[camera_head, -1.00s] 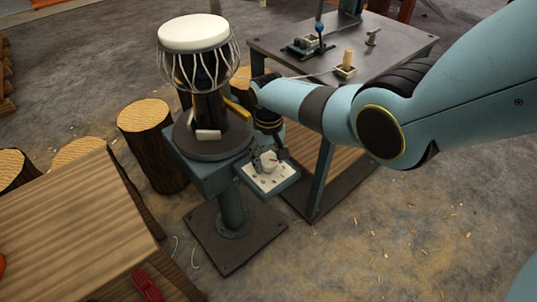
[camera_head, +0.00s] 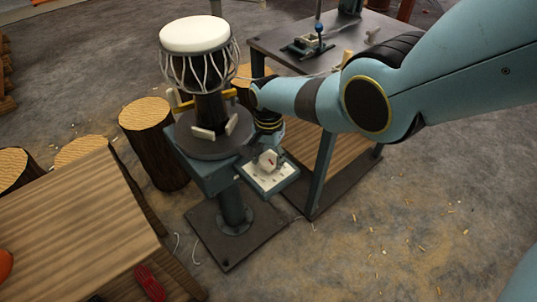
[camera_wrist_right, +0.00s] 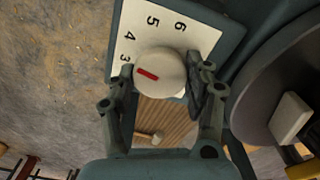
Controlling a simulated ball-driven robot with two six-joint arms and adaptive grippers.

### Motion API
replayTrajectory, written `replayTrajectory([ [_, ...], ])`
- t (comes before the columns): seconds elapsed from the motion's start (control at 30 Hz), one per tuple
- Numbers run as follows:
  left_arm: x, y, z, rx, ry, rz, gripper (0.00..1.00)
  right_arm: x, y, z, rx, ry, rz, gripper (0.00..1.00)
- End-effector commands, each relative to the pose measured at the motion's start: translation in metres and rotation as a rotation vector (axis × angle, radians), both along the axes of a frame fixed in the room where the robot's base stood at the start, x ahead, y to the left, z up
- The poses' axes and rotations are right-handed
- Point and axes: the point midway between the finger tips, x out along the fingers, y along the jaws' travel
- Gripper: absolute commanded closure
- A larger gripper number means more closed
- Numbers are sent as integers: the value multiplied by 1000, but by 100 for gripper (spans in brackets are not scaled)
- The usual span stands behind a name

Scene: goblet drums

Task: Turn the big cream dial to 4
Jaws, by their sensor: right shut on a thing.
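The big cream dial (camera_wrist_right: 165,62) sits on a white number plate (camera_wrist_right: 128,18) in the right wrist view. Its red mark points left, with the outer end nearest the 3. The 4, 5 and 6 follow round the upper side; the lower numbers are hidden. My right gripper (camera_wrist_right: 160,82) is shut on the dial, one finger on each side. In the head view the dial (camera_head: 268,160) stands on the plate (camera_head: 265,184) at the pedestal's front, with my right gripper (camera_head: 267,152) behind it. My left gripper is not in view.
A goblet drum (camera_head: 195,36) stands on a round turntable (camera_head: 206,148) with white blocks and yellow bars, close beside my right arm. A metal table (camera_head: 275,43) with fixtures is behind. A wooden table (camera_head: 75,225) and log stumps (camera_head: 150,135) are at left.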

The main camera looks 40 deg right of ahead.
Motion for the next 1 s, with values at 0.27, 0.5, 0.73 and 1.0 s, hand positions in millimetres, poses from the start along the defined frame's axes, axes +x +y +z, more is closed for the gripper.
replayTrajectory([
  [0.27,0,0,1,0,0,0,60,0,1,0,1,0,-99,81],
  [0.5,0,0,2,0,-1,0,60,0,1,0,1,0,-123,81],
  [0.73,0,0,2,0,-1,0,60,0,1,0,1,0,-123,81],
  [1.0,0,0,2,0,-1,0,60,0,1,0,1,0,-122,24],
])
